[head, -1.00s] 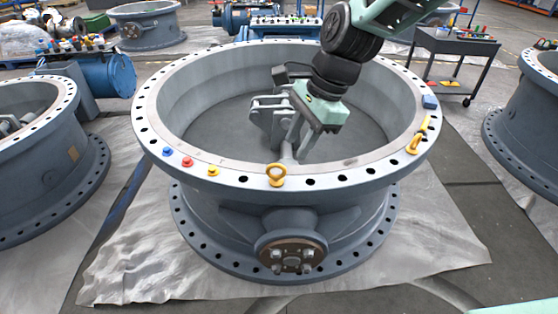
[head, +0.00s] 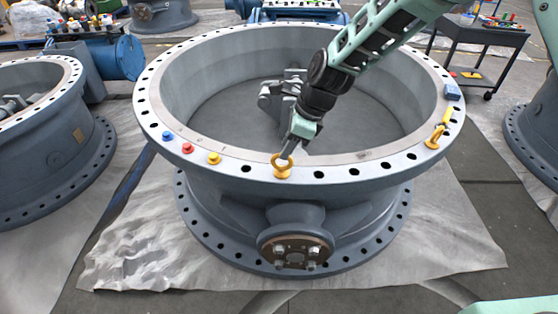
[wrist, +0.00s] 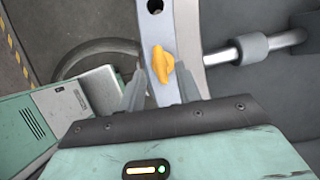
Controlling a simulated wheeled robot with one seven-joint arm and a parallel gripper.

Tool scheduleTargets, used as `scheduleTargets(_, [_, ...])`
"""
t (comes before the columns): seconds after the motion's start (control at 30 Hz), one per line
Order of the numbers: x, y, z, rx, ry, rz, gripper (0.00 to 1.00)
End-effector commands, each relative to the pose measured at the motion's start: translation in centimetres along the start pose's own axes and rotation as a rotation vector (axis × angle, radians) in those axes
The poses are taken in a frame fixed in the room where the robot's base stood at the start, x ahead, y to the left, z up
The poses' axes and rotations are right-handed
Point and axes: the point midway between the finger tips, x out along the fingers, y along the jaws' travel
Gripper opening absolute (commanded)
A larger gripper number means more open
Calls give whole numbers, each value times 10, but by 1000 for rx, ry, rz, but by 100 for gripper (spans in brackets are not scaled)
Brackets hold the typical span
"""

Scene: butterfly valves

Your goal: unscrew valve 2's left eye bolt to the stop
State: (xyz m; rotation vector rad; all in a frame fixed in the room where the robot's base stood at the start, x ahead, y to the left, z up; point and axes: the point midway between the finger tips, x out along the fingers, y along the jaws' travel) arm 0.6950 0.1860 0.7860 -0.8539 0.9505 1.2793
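The valve in the middle (head: 230,168) is a wide blue-grey ring standing on a sheet. Its left eye bolt (head: 282,168) is yellow and stands on the near rim with its ring upright. A second yellow eye bolt (head: 434,139) sits on the rim at the right. My gripper (head: 288,153) is at the left eye bolt, coming from above and behind. In the wrist view the fingers (wrist: 160,88) are apart, and the yellow eye bolt (wrist: 162,65) shows between and just beyond their tips. I see a gap on both sides, so no grip shows.
Blue (head: 167,136), red (head: 187,148) and yellow (head: 214,158) small pieces sit on the rim to the left. A blue block (head: 453,91) lies on the right rim. A grey bracket (head: 283,95) stands inside the ring. Another valve (head: 50,150) stands at left, a tool cart (head: 475,40) behind right.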

Motion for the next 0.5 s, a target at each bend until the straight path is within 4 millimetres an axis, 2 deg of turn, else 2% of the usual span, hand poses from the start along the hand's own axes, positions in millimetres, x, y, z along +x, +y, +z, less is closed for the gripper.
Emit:
scheduleTargets(0.03, [12,1,-1,0,1,3,34])
scheduleTargets(0.2, [40,1,0,-1,1,2,34])
scheduleTargets(0.3, [51,0,0,-1,0,1,34])
scheduleTargets(0.5, [60,0,0,0,0,1,34])
